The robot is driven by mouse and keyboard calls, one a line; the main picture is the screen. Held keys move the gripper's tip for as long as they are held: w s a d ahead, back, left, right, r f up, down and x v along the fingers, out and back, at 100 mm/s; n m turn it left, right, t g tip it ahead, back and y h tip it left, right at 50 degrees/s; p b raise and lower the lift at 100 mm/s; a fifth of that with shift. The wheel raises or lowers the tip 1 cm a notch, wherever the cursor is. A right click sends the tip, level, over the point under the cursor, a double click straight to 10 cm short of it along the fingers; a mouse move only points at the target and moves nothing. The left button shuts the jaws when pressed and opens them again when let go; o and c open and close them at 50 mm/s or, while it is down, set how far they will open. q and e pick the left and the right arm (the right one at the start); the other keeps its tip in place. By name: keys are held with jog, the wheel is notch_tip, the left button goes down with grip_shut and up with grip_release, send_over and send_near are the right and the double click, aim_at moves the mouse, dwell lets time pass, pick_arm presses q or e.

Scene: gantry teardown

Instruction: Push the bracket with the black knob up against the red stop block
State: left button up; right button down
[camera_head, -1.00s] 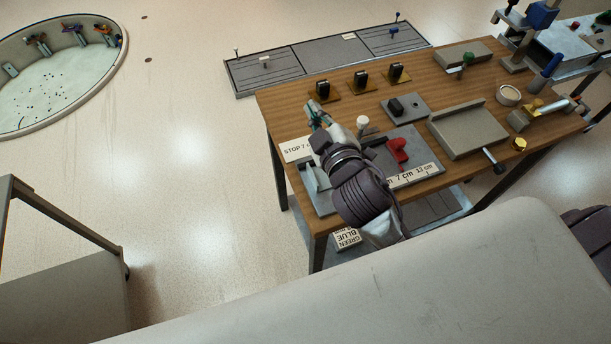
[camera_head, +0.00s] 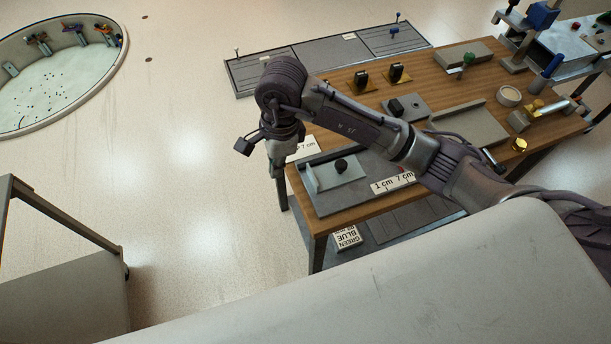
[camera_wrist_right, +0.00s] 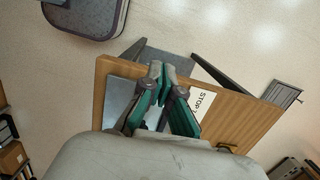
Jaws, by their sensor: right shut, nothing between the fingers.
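The grey bracket (camera_head: 325,176) with the black knob (camera_head: 341,166) sits on the left part of the grey plate (camera_head: 338,204) on the wooden table, in the head view. My left gripper is not in view.
A white STOP card (camera_head: 302,148) lies behind the bracket, partly covered. Brass stands with black parts (camera_head: 362,79), a grey block (camera_head: 470,122) and a white ring (camera_head: 508,95) occupy the table's back and right.

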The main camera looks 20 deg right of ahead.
aim_at(306, 184)
jog(key=shift+h, duration=0.8)
jog(key=d+f+p, duration=0.1)
jog(key=d+f, duration=0.1)
jog(key=f, duration=0.1)
jog(key=d+f+p, duration=0.1)
jog(key=f, duration=0.2)
jog(key=d+f+p, duration=0.2)
jog(key=f, duration=0.1)
jog(key=shift+w+d+f, duration=0.2)
jog(key=shift+w+d, duration=0.15)
jog(key=shift+w, duration=0.05)
jog(key=shift+d+f, duration=0.1)
jog(key=shift+d, duration=0.4)
